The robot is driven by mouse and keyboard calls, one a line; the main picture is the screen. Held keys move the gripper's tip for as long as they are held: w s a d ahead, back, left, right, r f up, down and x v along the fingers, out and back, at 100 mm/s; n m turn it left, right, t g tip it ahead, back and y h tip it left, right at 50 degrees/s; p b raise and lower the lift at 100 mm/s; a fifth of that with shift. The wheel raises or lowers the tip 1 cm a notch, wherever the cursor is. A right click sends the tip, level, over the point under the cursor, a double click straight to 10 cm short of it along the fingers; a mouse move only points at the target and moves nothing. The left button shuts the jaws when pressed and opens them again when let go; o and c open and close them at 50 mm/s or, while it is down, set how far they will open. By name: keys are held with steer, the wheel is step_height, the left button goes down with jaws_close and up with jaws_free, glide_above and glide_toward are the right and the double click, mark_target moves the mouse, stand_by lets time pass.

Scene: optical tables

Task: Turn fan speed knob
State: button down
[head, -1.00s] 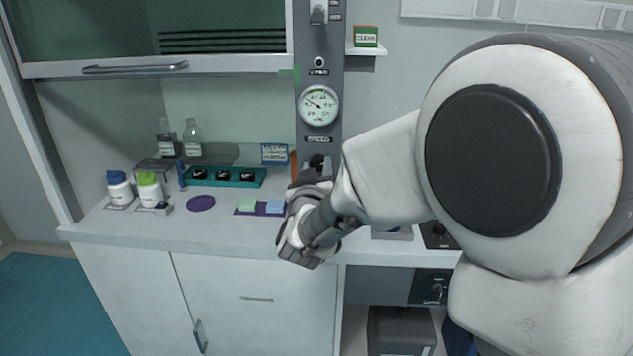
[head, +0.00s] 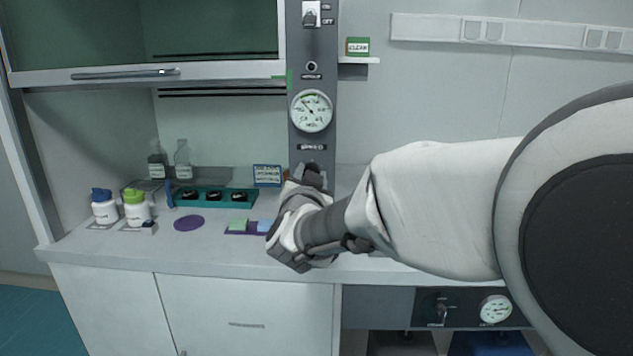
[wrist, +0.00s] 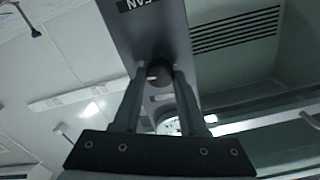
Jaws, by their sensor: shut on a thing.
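The fan speed knob (wrist: 160,76) is a dark round knob with a light mark.
On the white bench (head: 110,245) left of my gripper are bottles with blue (head: 104,208) and green (head: 137,207) caps, a teal rack (head: 215,197) and a purple disc (head: 189,223). A raised glass sash (head: 145,75) is at upper left. A switch (head: 310,15) tops the column.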

stand_by(0.4)
steer(key=shift+c, duration=2.2)
jaws_free()
steer(key=shift+s, duration=0.1)
steer(key=s+p, duration=0.2)
steer(key=s, duration=1.5)
steer(key=shift+a+p, duration=0.3)
